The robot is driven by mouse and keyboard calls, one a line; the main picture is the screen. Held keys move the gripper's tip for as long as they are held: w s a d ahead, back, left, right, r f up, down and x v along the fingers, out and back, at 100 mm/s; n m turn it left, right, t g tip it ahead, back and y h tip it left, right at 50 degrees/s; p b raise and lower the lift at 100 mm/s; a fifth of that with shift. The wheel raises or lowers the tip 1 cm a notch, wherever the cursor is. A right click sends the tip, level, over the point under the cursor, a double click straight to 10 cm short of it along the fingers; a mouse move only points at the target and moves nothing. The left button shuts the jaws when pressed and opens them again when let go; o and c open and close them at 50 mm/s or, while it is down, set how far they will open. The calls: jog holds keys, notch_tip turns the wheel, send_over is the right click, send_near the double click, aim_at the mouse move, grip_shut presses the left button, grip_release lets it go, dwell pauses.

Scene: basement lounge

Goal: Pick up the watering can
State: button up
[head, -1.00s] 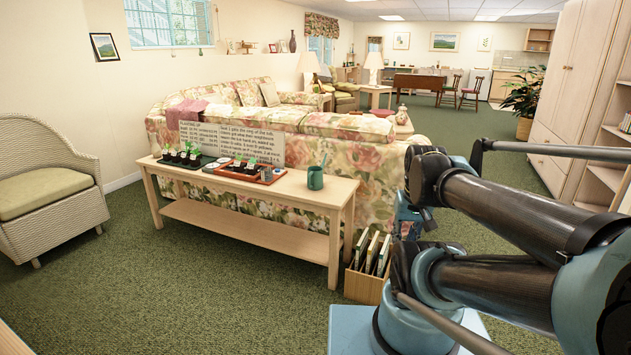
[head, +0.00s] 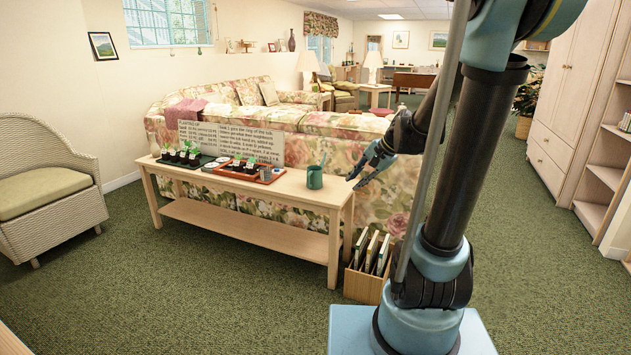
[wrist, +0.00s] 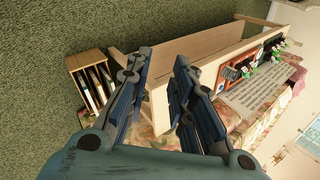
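The watering can (head: 315,177) is small and dark green, with a thin spout or handle rising above it. It stands upright near the right end of the wooden console table (head: 290,190). My gripper (head: 355,182) is just right of the table's end in the head view, apart from the can, with its fingers pointing left and down. In the wrist view my gripper (wrist: 160,62) is open, with an empty gap between its two fingers. The can cannot be made out in the wrist view; a finger may hide it.
Also on the table are a red tray (head: 236,173), a dark tray of seedlings (head: 168,160) and a printed sign (head: 222,144). A floral sofa (head: 350,155) stands close behind. A wooden box of books (head: 364,288) sits on the floor by the table's right end.

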jog(key=w+a+f+m+t+y, duration=0.1)
jog(key=w+a+f+m+y, duration=0.15)
jog(key=w, duration=0.55)
jog(key=w+a+f+m+y, duration=0.1)
jog(key=w+f+m, duration=0.15)
jog(key=w, duration=0.45)
jog(key=w+a+f+m+t+y, duration=0.1)
jog(key=w+a+m+y, duration=0.15)
jog(key=w, duration=0.55)
jog(key=m+t+y, duration=0.3)
jog(key=m, duration=0.6)
send_near(308, 184)
jog(key=x, duration=1)
jog(key=shift+w+f, duration=0.1)
jog(key=shift+w, duration=0.35)
jog(key=shift+c, duration=0.6)
grip_shut()
